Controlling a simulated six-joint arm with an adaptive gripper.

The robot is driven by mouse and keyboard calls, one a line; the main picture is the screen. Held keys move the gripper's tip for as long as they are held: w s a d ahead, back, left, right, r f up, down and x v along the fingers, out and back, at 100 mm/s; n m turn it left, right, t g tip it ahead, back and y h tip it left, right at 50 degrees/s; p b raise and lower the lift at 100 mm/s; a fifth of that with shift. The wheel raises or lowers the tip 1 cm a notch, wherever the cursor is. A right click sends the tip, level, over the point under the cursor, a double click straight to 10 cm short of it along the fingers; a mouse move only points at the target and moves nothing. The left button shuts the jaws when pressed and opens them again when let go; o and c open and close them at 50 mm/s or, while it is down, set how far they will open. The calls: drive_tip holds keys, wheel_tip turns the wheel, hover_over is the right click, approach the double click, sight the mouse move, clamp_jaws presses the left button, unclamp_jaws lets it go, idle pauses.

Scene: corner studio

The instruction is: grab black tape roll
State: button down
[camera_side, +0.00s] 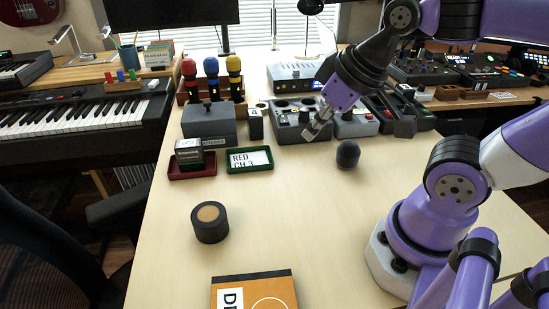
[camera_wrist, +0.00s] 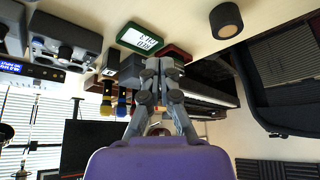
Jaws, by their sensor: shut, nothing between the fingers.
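The black tape roll (camera_side: 210,222) lies flat on the table at the left front, with a tan core showing in its top. It also shows near the top of the wrist view (camera_wrist: 226,20). My gripper (camera_side: 314,132) is shut and empty, above the back middle of the table, near the grey control boxes. It is well apart from the roll, behind it and to its right in the side view. In the wrist view its fingers (camera_wrist: 163,66) are together.
A green tray (camera_side: 249,170) with a card and a red tray (camera_side: 178,173) with a stacked item lie behind the roll. A dark ball-shaped object (camera_side: 347,154) stands near my gripper. An orange-and-black box (camera_side: 254,291) lies at the front edge. The table around the roll is clear.

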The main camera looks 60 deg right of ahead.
unclamp_jaws()
idle(0.3)
drive_tip(key=n+g+y, duration=0.2)
drive_tip(key=n, duration=0.4)
approach(207, 219)
drive_tip(key=shift+a+f, duration=0.3)
drive_tip(key=shift+f, duration=0.3)
drive_tip(key=shift+a+f, duration=0.3)
drive_tip(key=shift+f, duration=0.35)
drive_tip(key=shift+x, duration=2.75)
